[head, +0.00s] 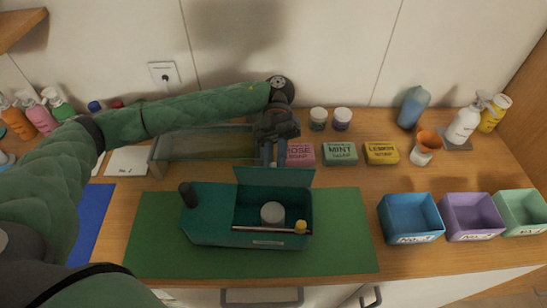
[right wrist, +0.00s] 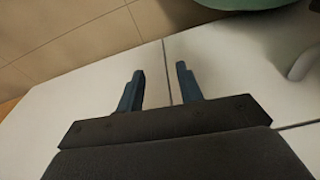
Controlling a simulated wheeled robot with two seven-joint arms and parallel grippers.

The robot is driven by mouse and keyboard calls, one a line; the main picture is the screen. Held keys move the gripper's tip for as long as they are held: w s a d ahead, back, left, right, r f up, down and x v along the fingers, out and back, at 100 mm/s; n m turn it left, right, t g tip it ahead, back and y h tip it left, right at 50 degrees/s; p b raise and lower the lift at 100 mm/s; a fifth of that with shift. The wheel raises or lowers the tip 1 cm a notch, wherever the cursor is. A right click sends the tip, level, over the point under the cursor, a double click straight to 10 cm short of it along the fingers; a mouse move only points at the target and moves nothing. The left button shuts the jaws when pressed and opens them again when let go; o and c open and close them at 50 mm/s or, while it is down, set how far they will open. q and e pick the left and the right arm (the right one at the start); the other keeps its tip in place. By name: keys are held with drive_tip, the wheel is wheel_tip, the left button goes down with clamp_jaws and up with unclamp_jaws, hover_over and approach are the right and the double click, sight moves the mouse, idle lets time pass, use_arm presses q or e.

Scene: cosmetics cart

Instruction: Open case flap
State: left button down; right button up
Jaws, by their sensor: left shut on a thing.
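The teal case (head: 210,237) sits on the green mat. Its right compartment is open and shows a white round jar (head: 272,212) and a thin rod with a yellow end (head: 300,227). The left part has a flat teal top. The case flap (head: 290,177) stands raised at the back edge of the open compartment. My left gripper (head: 269,162) reaches in from behind, pointing down, shut on the flap's top edge; the fingertips are partly hidden. My right gripper (right wrist: 160,85) is open and empty in the right wrist view, in front of pale panels.
Pink, green and yellow soap boxes (head: 340,154) stand behind the case. Blue, purple and green bins (head: 411,237) stand at the right. A glass-topped stand (head: 205,145) is behind left. A dark cylinder (head: 188,194) stands at the case's left end. The mat (head: 345,235) is clear right of the case.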

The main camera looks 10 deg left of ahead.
use_arm(q)
drive_tip(key=shift+w+a+f+g+h+b, duration=0.15)
drive_tip(key=shift+w+f+g+b, duration=0.2)
drive_tip(key=shift+g, duration=0.4)
drive_tip(key=shift+w+f+g+h+b, duration=0.15)
drive_tip(key=shift+w+f+g+b, duration=0.2)
drive_tip(key=shift+g, duration=0.4)
use_arm(e)
drive_tip(key=shift+w+a+r, duration=0.15)
drive_tip(key=shift+a+r, duration=0.05)
drive_tip(key=shift+r, duration=0.6)
drive_tip(key=shift+w+a+r, duration=0.2)
drive_tip(key=shift+a+r, duration=0.05)
drive_tip(key=shift+r, duration=0.55)
drive_tip(key=shift+w+a+r, duration=0.15)
drive_tip(key=shift+a+r, duration=0.05)
drive_tip(key=shift+r, duration=0.6)
use_arm(q)
drive_tip(key=shift+r, duration=0.1)
drive_tip(key=c, duration=1.3)
unclamp_jaws()
drive_tip(key=shift+o, duration=0.2)
drive_tip(key=shift+r, duration=0.1)
